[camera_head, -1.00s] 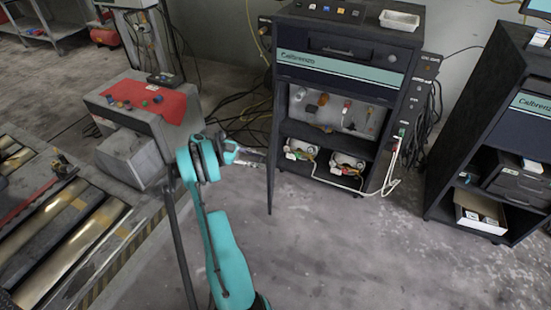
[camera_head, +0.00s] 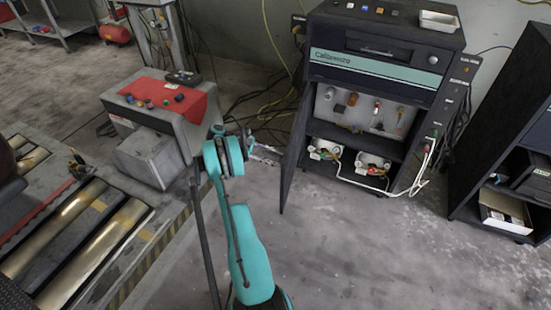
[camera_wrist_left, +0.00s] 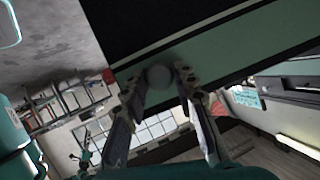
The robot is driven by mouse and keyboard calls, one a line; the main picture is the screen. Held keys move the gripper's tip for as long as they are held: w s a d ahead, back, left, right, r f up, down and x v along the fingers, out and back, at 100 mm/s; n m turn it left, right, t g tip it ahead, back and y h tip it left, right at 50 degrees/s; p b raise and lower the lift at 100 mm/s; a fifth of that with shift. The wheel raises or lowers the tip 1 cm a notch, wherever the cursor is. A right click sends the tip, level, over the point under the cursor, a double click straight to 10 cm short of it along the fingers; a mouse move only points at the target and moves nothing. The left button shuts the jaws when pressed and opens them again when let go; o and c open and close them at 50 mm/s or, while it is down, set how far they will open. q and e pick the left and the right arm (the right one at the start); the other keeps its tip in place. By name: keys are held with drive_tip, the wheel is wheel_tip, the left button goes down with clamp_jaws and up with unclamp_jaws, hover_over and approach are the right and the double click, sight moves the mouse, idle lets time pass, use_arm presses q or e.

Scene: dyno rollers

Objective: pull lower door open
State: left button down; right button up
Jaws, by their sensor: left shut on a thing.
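The lower door (camera_head: 295,155) of the dark Calibrenzo cabinet stands open, swung out on the cabinet's left side and seen nearly edge-on. My left gripper (camera_head: 262,154) is at the outer face of this door, partly hidden behind my teal arm. In the left wrist view, my left gripper (camera_wrist_left: 158,80) has its fingertips on either side of a round grey knob (camera_wrist_left: 158,76) on the dark and teal door face (camera_wrist_left: 225,50). It is shut on that knob. My right gripper is in neither view.
The cabinet (camera_head: 385,62) has open shelves with gauges and a white hose. A grey console (camera_head: 165,130) with a red top stands left of my arm. Floor rollers (camera_head: 75,245) lie at the lower left. A second cabinet (camera_head: 510,130) is at the right. Floor before the cabinet is clear.

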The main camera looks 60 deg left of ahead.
use_arm(q)
drive_tip(key=shift+f, duration=0.1)
drive_tip(key=c, duration=1.2)
unclamp_jaws()
drive_tip(key=shift+o, duration=0.2)
wheel_tip(320, 180, up, 10)
